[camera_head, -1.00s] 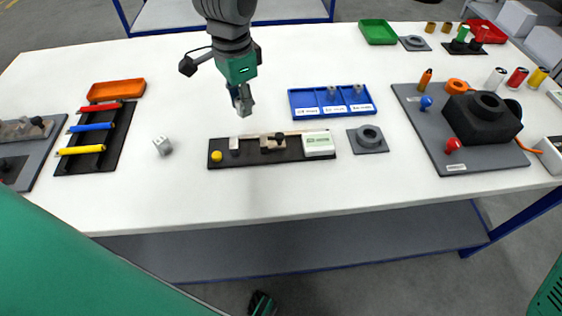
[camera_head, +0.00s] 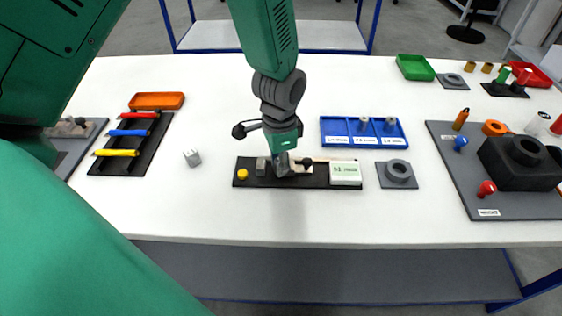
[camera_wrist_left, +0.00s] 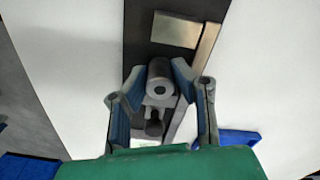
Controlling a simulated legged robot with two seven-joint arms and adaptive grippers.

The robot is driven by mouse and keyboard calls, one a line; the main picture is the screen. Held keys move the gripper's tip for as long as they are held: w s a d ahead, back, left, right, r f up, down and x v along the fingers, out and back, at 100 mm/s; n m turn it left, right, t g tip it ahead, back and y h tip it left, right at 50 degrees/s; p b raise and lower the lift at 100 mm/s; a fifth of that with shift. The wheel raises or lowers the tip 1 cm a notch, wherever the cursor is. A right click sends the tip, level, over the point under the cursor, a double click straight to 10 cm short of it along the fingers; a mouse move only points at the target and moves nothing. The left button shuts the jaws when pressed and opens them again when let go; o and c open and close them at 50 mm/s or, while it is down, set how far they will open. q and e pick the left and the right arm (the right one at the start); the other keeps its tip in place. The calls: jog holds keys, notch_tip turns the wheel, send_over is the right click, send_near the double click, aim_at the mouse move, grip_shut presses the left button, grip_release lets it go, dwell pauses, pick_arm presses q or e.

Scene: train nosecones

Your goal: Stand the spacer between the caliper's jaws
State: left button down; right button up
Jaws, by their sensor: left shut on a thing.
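My left gripper (camera_head: 281,170) points down over the caliper (camera_head: 243,183), a dark bar lying on the table. In the left wrist view the fingers (camera_wrist_left: 160,100) are shut on a grey cylindrical spacer (camera_wrist_left: 158,70) with a hole in its end. The caliper's silver block jaw (camera_wrist_left: 177,30) lies beyond the spacer, with a gap between them. The sliding jaw with its dark knob (camera_head: 307,163) is close beside the fingers; the knob (camera_wrist_left: 153,127) also shows below the spacer. Whether the spacer touches the bar cannot be told. My right gripper is not in view.
The caliper's white display box (camera_head: 345,173) is at its right end. A blue tray (camera_head: 335,141) behind it holds two spacers. The front table strip is clear.

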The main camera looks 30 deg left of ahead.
aim_at(277, 159)
pick_arm(q)
jog(key=shift+a, duration=0.3)
jog(key=c, duration=1.4)
grip_release()
jog(key=shift+a+f, duration=0.15)
jog(key=shift+a, duration=0.15)
jog(key=shift+c, duration=0.2)
jog(key=shift+o, duration=0.5)
jog(key=shift+a+f, duration=0.1)
jog(key=shift+a, duration=0.15)
jog(key=shift+d+r, duration=0.25)
jog(key=shift+d, duration=0.4)
jog(key=r, duration=1.1)
jog(key=shift+a+p, duration=0.3)
jog(key=shift+p, duration=0.05)
jog(key=shift+d+r, duration=0.2)
jog(key=shift+r, duration=0.35)
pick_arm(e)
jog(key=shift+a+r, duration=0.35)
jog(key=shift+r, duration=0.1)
pick_arm(q)
jog(key=shift+a+f, duration=0.1)
jog(key=shift+a, duration=0.25)
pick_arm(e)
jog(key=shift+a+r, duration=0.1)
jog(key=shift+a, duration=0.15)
